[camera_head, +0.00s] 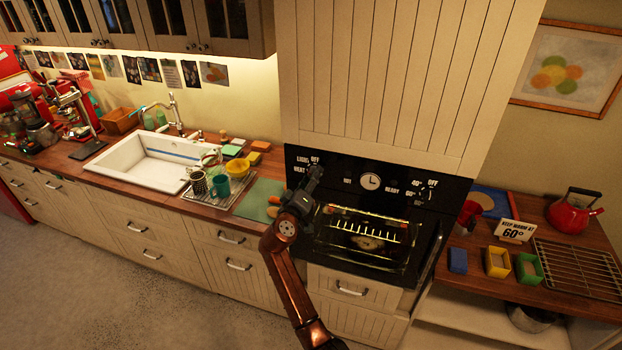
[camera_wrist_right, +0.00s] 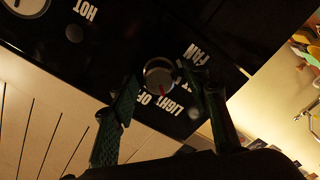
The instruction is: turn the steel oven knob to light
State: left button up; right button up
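The steel oven knob (camera_wrist_right: 160,75) shows in the right wrist view as a round metal dial with a red mark on its lower edge, on the side of the printed LIGHT and OFF labels. My right gripper (camera_wrist_right: 162,108) is open, its two dark fingers spread on either side of the knob; I cannot tell whether either touches it. In the head view my right gripper (camera_head: 311,184) is at the left end of the black oven panel (camera_head: 345,178), beside the LIGHT, OFF and HEAT labels, and hides the knob. My left gripper is not in view.
The oven door (camera_head: 365,240) with its lit window lies below the panel. A clock dial (camera_head: 371,181) sits mid-panel, with another knob (camera_head: 425,195) at right. The counter at left holds a sink (camera_head: 150,160) and a drying rack; a red kettle (camera_head: 572,212) stands at right.

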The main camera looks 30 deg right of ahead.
jog(key=v, duration=0.7)
jog(key=shift+s+a, duration=0.15)
jog(key=shift+a, duration=0.05)
dwell(0.4)
